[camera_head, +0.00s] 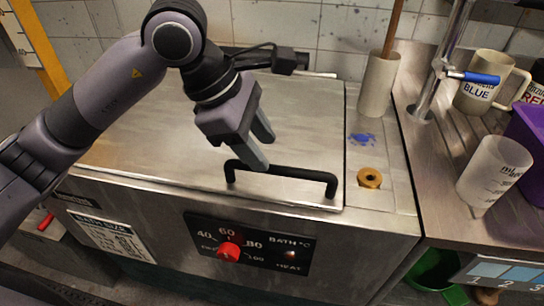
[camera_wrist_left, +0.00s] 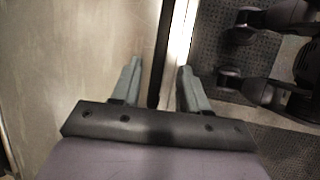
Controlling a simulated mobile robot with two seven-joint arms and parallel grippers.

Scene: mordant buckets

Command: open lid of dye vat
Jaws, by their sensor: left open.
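The dye vat (camera_head: 362,255) is a steel box with a flat steel lid (camera_head: 305,125) lying shut on top. A black bar handle (camera_head: 300,172) runs along the lid's front edge. My left gripper (camera_head: 262,150) is open and points down at the left part of this handle. In the left wrist view, the dark handle bar (camera_wrist_left: 162,55) shows between the two open fingers (camera_wrist_left: 158,78), with the lid surface (camera_wrist_left: 70,60) to the left. Whether the fingers touch the bar cannot be told. My right gripper is not in view.
The vat's front has a red temperature knob (camera_head: 229,251). A brass ring (camera_head: 370,178) and a white cylinder (camera_head: 379,85) holding a wooden stick are right of the lid. A beaker (camera_head: 494,170), a mug (camera_head: 488,82) and a purple container (camera_head: 530,140) stand farther right. A tiled wall is behind.

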